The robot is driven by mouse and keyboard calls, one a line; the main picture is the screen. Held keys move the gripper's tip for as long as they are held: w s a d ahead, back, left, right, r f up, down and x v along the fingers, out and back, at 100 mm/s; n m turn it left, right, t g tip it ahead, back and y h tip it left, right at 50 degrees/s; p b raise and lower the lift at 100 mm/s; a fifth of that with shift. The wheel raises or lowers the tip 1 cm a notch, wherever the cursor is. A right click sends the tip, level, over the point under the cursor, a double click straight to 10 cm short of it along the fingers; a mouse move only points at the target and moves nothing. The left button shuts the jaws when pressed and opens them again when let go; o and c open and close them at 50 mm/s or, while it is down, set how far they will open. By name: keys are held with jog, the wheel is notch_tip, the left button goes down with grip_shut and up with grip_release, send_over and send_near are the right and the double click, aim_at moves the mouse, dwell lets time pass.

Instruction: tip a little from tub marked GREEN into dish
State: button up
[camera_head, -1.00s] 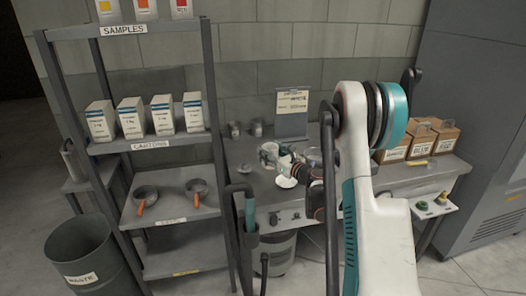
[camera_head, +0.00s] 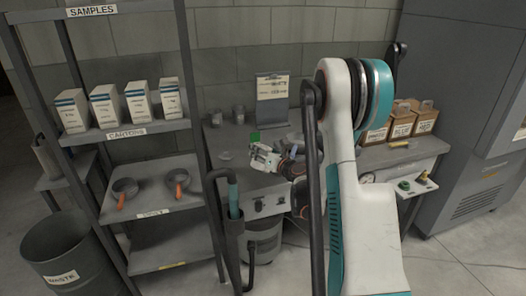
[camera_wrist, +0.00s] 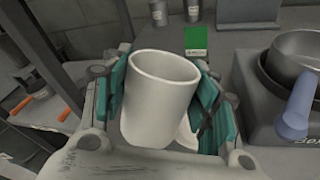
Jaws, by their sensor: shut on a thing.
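My gripper (camera_wrist: 165,110) is shut around a plain white tub (camera_wrist: 158,110) in the wrist view, with teal pads on both sides. The tub's open mouth faces up toward the camera, and its inside looks pale with no contents that I can make out. No marking shows on its visible side. A flat green label or card (camera_wrist: 197,40) lies on the bench just beyond it. A white dish (camera_wrist: 187,137), mostly hidden, shows below and right of the tub. In the head view my gripper (camera_head: 264,158) is over the bench, with the green card (camera_head: 255,138) behind it.
A grey pan (camera_wrist: 300,55) with a blue-grey handle sits on a dark block at right. Grey jars (camera_head: 239,115) and a notice stand (camera_head: 272,88) are at the back. A shelf rack (camera_head: 150,134) stands left, and brown cartons (camera_head: 402,122) stand right on the bench.

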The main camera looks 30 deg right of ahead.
jog(key=m, duration=0.1)
jog(key=f+m+g+y, duration=0.1)
jog(key=m, duration=0.1)
jog(key=shift+d+f+m+g+y, duration=0.1)
jog(key=shift+f+m+g+y, duration=0.25)
jog(key=shift+m, duration=0.35)
jog(key=shift+f+m+g+y, duration=0.15)
jog(key=shift+m+g+y, duration=0.25)
jog(key=shift+m, duration=0.3)
dwell(0.6)
jog(key=shift+a+r+n+t+h, duration=0.15)
jog(key=shift+n+t+h, duration=0.1)
jog(key=shift+n, duration=0.25)
jog(key=shift+a+r+n+t+h, duration=0.1)
jog(key=shift+r+n+h, duration=0.1)
jog(key=shift+n, duration=0.3)
jog(key=shift+r+n+t+h, duration=0.25)
jog(key=shift+n+t+h, duration=0.2)
jog(key=shift+n, duration=0.35)
jog(key=n, duration=0.1)
jog(key=r+n+t+h, duration=0.1)
jog(key=n, duration=0.1)
jog(key=shift+d+r, duration=0.1)
jog(key=shift+d, duration=0.1)
jog(key=shift+d+r+n+t+h, duration=0.15)
jog(key=shift+r+n+t, duration=0.25)
jog(key=shift+n, duration=0.45)
jog(key=shift+r+n+t+h, duration=0.15)
jog(key=shift+n+t, duration=0.3)
jog(key=shift+n, duration=0.4)
